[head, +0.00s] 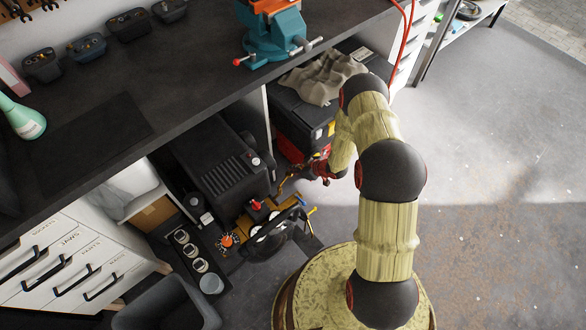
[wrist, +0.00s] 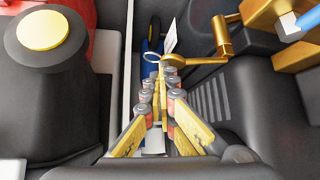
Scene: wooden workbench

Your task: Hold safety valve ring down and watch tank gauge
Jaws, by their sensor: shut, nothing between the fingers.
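A black compressor (head: 208,165) stands on the floor under the bench, and its vented housing (wrist: 205,100) fills the right of the wrist view. A thin pale ring (wrist: 147,58) shows beside a brass fitting (wrist: 172,61) in the wrist view. My gripper (wrist: 166,76) is shut and empty, its tips just short of the ring in the picture; contact cannot be told. In the head view, my gripper (head: 283,187) is at the compressor's right side. Round gauges (head: 259,234) sit at the compressor's front, seen too obliquely to read.
A dark toolbox (head: 300,118) with a grey cloth (head: 322,78) stands behind my gripper. The workbench top (head: 110,95) overhangs the compressor. A brass pipe (wrist: 222,45) is close to my fingertips. A grey bin (head: 168,305) stands in front; the floor at right is clear.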

